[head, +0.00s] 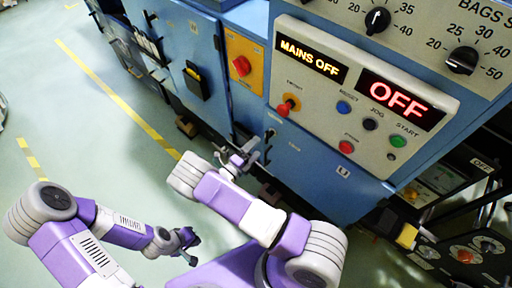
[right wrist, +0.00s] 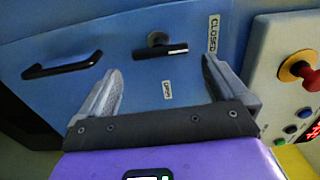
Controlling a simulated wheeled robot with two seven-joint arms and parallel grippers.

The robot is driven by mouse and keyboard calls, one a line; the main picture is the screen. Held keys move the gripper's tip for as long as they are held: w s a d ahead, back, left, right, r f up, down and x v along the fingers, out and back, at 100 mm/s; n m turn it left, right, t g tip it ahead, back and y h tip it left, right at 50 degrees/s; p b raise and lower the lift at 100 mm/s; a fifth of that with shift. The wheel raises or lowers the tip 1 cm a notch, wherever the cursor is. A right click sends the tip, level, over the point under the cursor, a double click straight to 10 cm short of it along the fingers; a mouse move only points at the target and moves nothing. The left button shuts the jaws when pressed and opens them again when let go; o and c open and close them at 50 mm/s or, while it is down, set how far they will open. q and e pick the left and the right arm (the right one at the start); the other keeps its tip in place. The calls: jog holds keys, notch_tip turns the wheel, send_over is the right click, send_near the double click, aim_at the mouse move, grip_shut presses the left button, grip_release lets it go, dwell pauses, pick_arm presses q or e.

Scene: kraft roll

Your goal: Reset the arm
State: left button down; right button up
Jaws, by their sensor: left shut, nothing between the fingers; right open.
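My right arm, purple and white, reaches up from the bottom centre of the head view to the front of the blue machine (head: 305,165). Its gripper (head: 244,156) is open and empty near a dark handle on the machine's front. In the right wrist view the two grey fingers (right wrist: 160,66) are spread wide. A dark T-shaped latch handle (right wrist: 160,50) shows beyond and between them, lying nearly level; contact cannot be seen. My left arm is low at the left of the head view, its gripper (head: 191,243) shut and empty over the floor, apart from the machine.
The control panel (head: 340,125) carries a red knob (head: 285,107), several buttons and displays reading "MAINS OFF" and "OFF". A black bar handle (right wrist: 62,66) and "CLOSED" label (right wrist: 213,34) flank the latch. An orange switch plate (head: 243,75) is further left. Green floor (head: 90,130) is clear at left.

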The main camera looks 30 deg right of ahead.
dwell(0.3)
jog(key=s+d+f+m+g+y, duration=0.3)
jog(key=s+f+m+g, duration=0.45)
jog(key=s, duration=0.35)
jog(key=s+a+f+m+g+y, duration=0.2)
jog(key=s+m+y, duration=0.1)
jog(key=s+m, duration=0.15)
jog(key=s+a+f+m+g+y, duration=0.2)
jog(key=s+f+m+g+y, duration=0.15)
jog(key=s, duration=0.25)
jog(key=s+a+r+m+t+y, duration=0.1)
jog(key=s+a+m+t+y, duration=0.15)
jog(key=a+m+y, duration=1)
jog(key=w+r+m+t, duration=0.1)
jog(key=m, duration=0.4)
jog(key=w+r+m+t, duration=0.1)
jog(key=m+t, duration=0.1)
jog(key=m, duration=0.3)
jog(key=w+r+m+t+h, duration=0.1)
jog(key=w+r+m, duration=0.1)
jog(key=m, duration=0.3)
jog(key=shift+w, duration=0.1)
